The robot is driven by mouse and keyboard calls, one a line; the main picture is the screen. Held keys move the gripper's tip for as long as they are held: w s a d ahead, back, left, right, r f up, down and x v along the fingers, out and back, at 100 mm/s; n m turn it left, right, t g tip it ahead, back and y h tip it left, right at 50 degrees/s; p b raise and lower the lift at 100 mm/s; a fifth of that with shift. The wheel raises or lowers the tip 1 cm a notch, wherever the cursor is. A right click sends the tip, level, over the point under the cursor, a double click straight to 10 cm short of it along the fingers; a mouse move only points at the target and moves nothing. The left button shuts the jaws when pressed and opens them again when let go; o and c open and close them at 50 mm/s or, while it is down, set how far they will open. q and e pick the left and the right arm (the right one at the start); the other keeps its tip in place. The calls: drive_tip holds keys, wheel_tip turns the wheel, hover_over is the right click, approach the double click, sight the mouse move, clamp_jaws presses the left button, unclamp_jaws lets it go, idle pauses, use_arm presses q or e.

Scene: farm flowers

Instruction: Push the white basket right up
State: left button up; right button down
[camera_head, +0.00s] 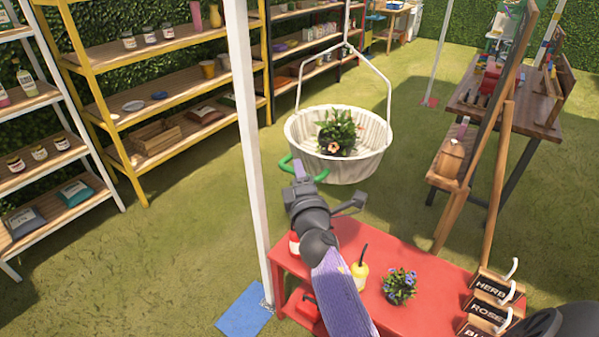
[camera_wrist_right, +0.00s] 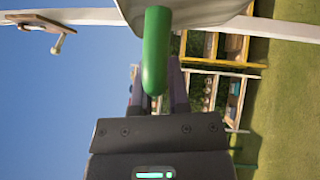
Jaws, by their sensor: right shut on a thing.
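The white basket (camera_head: 358,168) hangs in the air from a thin white handle in the head view, with a potted flower plant (camera_head: 337,132) inside. A green handle (camera_head: 318,175) sticks out from its near left side. My right gripper (camera_head: 298,172) is at the left end of this green handle, shut on it. In the right wrist view the green handle (camera_wrist_right: 156,50) reaches down between the fingers (camera_wrist_right: 157,95), and part of the pale basket (camera_wrist_right: 195,10) shows above. My left gripper is not in view.
A white post (camera_head: 247,140) stands just left of the basket. A red table (camera_head: 430,290) with a yellow bottle (camera_head: 359,272), a blue flower plant (camera_head: 399,286) and label boxes stands below. A wooden easel (camera_head: 490,190) is at right; yellow shelves (camera_head: 105,110) stand at left.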

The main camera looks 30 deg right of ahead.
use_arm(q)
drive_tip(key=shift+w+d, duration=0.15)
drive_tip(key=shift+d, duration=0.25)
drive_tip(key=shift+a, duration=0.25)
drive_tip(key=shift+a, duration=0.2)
use_arm(e)
drive_tip(key=shift+r, duration=0.1)
